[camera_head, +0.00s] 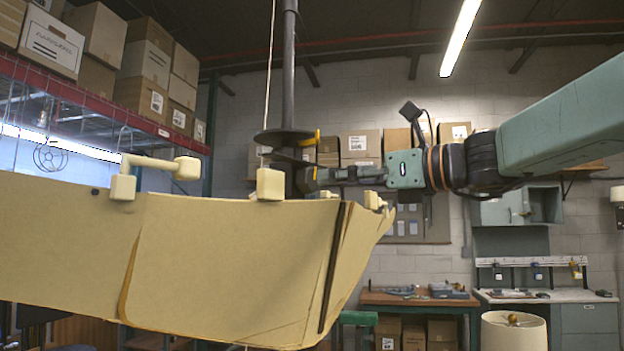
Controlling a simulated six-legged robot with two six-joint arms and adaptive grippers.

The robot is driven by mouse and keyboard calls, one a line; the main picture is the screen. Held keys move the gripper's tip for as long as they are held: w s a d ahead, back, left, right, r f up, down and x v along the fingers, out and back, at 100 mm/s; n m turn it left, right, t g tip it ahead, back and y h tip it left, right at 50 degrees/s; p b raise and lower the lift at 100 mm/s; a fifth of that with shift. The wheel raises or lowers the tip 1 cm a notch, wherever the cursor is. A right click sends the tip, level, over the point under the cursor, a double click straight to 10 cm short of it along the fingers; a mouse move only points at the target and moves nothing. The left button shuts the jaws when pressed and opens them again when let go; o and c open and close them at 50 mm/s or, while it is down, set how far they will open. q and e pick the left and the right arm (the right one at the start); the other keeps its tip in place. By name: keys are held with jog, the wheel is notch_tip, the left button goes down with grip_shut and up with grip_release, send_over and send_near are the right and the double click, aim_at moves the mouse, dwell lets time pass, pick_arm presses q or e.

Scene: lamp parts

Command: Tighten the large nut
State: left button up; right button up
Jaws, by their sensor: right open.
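A dark vertical pole (289,60) hangs down in the middle of the camera_head view, with a wide dark disc (280,137) around it. A small yellow-orange piece (310,140) shows at the disc's right edge. Dark parts sit around the pole just below the disc; I cannot tell which of them is the large nut. My right gripper (308,180) comes in from the right, level with these parts. It is open, its fingertips close to the pole's right side; whether they touch is unclear. My left gripper is not in view.
A large curved tan panel (230,265) with pale knobs (270,184) on its top edge fills the lower left and hides the pole's lower part. Shelves with boxes (145,95) stand at left. A workbench (420,299) and a pale lampshade (513,331) are at lower right.

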aim_at(314, 179)
jog(key=shift+p+x, duration=0.4)
jog(key=shift+x, duration=0.7)
jog(key=x, duration=0.2)
jog(key=shift+w+a+r+p, duration=0.1)
jog(key=shift+a+r+p, duration=0.1)
jog(key=shift+a+p, duration=0.2)
jog(key=shift+w+a+f, duration=0.15)
jog(key=shift+w+a, duration=0.2)
jog(key=shift+w, duration=0.05)
jog(key=shift+d, duration=0.2)
jog(key=shift+s+d, duration=0.2)
jog(key=shift+s, duration=0.1)
jog(key=shift+c, duration=1.3)
jog(key=shift+w+a, duration=0.1)
jog(key=shift+a, duration=0.1)
jog(key=c, duration=0.9)
